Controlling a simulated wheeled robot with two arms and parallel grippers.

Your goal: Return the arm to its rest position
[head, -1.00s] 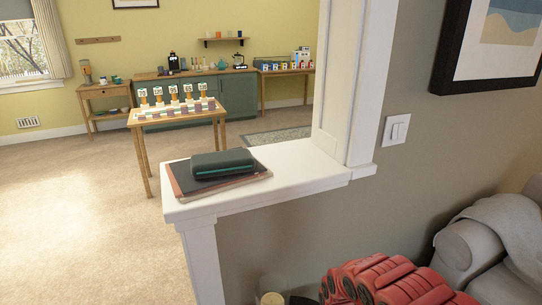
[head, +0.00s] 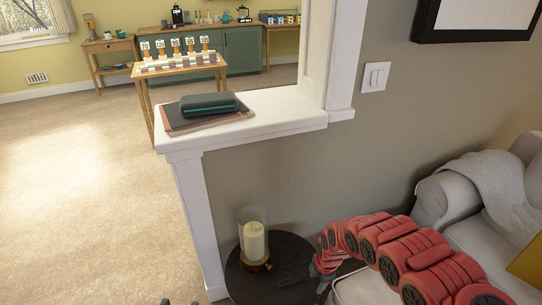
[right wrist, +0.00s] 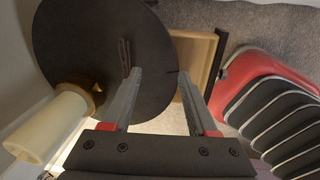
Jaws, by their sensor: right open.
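My right arm (head: 400,255), red with dark joint discs, comes in from the right in the head view. Its gripper (head: 322,281) is low beside the right part of a dark round side table (head: 250,285). In the right wrist view the gripper (right wrist: 160,72) has its two grey fingers apart, with nothing between them. The round tabletop (right wrist: 85,50) shows beyond and left of the fingers. I cannot tell whether a finger touches its edge. My left gripper cannot be made out; only tiny dark bits show at the bottom edge of the head view.
A candle in a glass holder (head: 254,243) stands on the side table. A white ledge (head: 270,115) carries a dark case (head: 208,104) on books. A grey sofa (head: 455,190) is at right. Open carpet (head: 70,200) lies at left.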

